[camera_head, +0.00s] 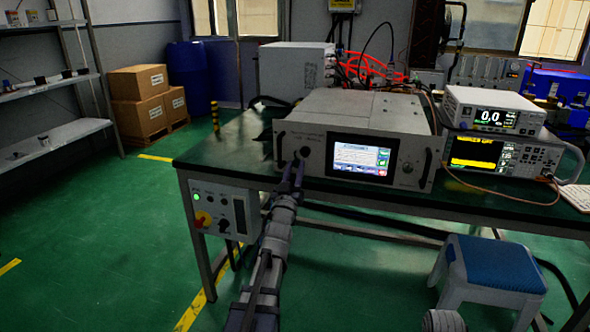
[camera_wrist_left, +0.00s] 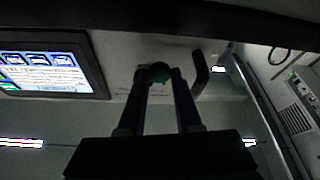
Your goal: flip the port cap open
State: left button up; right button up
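The microwave generator (camera_head: 340,110) is a grey box with a lit screen, standing on the green table. The port cap (camera_head: 304,152) is a small dark round piece on the left of its front panel, between the left handle and the screen. My left gripper (camera_head: 294,168) is at the front panel, just below the cap. In the left wrist view, the round dark-green cap (camera_wrist_left: 160,72) shows between the tips of the two spread fingers (camera_wrist_left: 161,85). Contact with the cap cannot be made out.
A black handle (camera_head: 280,146) stands out just left of the cap. The screen (camera_head: 358,157) is to its right. Stacked instruments (camera_head: 490,115) stand on the table (camera_head: 225,145) at right. A blue-topped stool (camera_head: 495,262) is in front. The floor at left is clear.

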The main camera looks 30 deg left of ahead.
pick_arm(q)
grip_shut()
jog(key=shift+a, duration=0.1)
jog(key=shift+a+m, duration=0.1)
jog(key=shift+m, duration=0.4)
jog(key=shift+s+a+m+t+h, duration=0.1)
jog(key=shift+a+m+t+h, duration=0.1)
jog(key=shift+m+h, duration=0.65)
jog(key=shift+s+a+m+t+h, duration=0.15)
jog(key=shift+m+h, duration=0.4)
jog(key=shift+m, duration=0.6)
jog(key=shift+w, duration=0.1)
jog(key=o, duration=0.6)
grip_release()
